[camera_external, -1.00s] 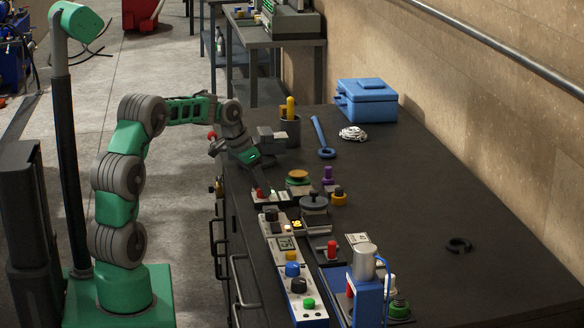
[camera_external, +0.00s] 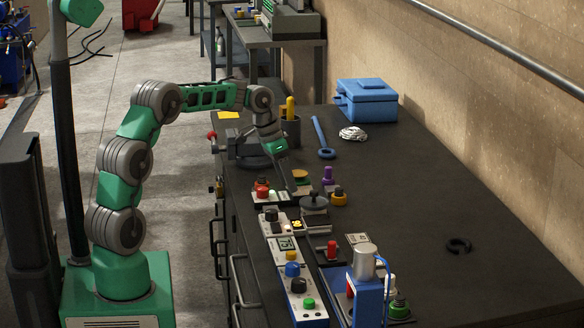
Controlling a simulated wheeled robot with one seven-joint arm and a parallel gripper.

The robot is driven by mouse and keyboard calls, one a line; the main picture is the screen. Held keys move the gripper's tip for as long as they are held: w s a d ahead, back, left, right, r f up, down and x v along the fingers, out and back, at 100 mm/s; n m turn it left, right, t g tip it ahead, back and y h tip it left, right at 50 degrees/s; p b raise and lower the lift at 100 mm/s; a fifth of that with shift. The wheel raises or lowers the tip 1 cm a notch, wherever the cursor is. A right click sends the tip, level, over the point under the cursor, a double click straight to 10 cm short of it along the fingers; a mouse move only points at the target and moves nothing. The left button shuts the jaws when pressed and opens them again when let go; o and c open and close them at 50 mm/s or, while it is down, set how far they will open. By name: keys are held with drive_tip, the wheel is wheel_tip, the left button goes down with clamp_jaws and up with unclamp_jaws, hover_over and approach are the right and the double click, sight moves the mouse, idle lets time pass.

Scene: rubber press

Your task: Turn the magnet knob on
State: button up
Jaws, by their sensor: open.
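Several knobs stand on the panels along the workbench's left side; I cannot read a label that marks one as the magnet knob. A black knob (camera_external: 271,214) sits on a small pale box with a lit yellow spot. A blue knob (camera_external: 292,269) and a smaller black knob (camera_external: 298,285) sit on the long white and blue control panel (camera_external: 310,315). My gripper (camera_external: 286,186) is open and points down just behind the black knob's box, close to the red button (camera_external: 262,184). Its fingers are small and dark here, and I cannot tell whether they touch anything.
A vise (camera_external: 240,148) is behind. A blue box (camera_external: 367,101) stands at the back. The bench's right side is mostly clear.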

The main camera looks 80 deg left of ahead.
drive_tip(key=a+n, duration=0.1)
drive_tip(key=w+a+g+y, duration=0.1)
drive_tip(key=a, duration=0.1)
drive_tip(key=a+n+g, duration=0.1)
drive_tip(key=shift+w+a+r+n+y, duration=0.2)
drive_tip(key=shift+w+a+n+y, duration=0.05)
drive_tip(key=shift+w+n+y, duration=0.05)
drive_tip(key=s+a+r+n, duration=0.2)
drive_tip(key=s+a, duration=0.1)
drive_tip(key=n+g, duration=0.1)
drive_tip(key=g, duration=0.1)
hover_over(263, 189)
drive_tip(key=shift+w+r, duration=0.15)
drive_tip(key=shift+r, duration=0.3)
drive_tip(key=shift+d+f, duration=0.25)
drive_tip(key=f, duration=0.7)
drive_tip(key=shift+s+a+f, duration=0.15)
drive_tip(key=shift+s+a, duration=0.05)
drive_tip(key=shift+a, duration=0.05)
clamp_jaws()
